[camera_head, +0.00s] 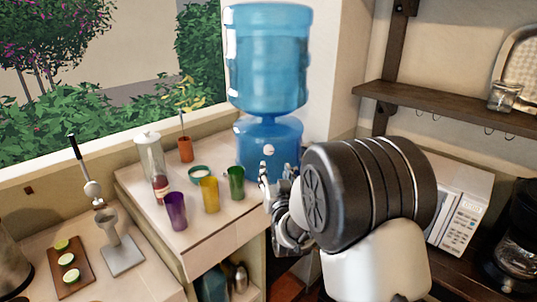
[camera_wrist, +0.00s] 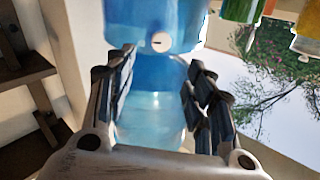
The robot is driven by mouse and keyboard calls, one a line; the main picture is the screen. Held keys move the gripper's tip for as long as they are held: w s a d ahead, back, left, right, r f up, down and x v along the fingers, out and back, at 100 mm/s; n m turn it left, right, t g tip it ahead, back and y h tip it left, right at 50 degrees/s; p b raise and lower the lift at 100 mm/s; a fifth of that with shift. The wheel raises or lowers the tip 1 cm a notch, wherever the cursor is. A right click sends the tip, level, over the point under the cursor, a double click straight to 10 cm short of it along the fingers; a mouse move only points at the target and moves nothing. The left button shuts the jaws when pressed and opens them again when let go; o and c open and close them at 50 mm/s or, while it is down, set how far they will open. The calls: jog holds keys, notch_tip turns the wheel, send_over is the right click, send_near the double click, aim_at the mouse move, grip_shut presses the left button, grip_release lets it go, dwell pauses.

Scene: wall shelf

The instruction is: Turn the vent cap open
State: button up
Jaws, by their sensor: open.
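The vent cap (camera_head: 268,150) is a small round white cap on the front of the blue base of the water dispenser. In the wrist view the vent cap (camera_wrist: 160,42) shows a short dark slot lying roughly level. My gripper (camera_head: 278,178) is in front of the dispenser base, a little below and right of the cap in the head view. In the wrist view my gripper (camera_wrist: 160,65) is open and empty. The cap lies beyond its fingertips, between their lines, and nothing shows touching it.
A large blue water bottle (camera_head: 267,60) stands on the base. Purple (camera_head: 176,212), yellow (camera_head: 209,194) and green (camera_head: 236,183) cups stand on the counter left of my gripper. A microwave (camera_head: 462,205) and a wall shelf (camera_head: 450,112) are at the right.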

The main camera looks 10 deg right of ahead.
aim_at(269, 151)
jog(key=w, duration=0.8)
jog(key=w+b, duration=0.1)
jog(key=w, duration=0.4)
jog(key=shift+w+d, duration=0.1)
jog(key=shift+d, duration=0.15)
jog(key=c, duration=1.1)
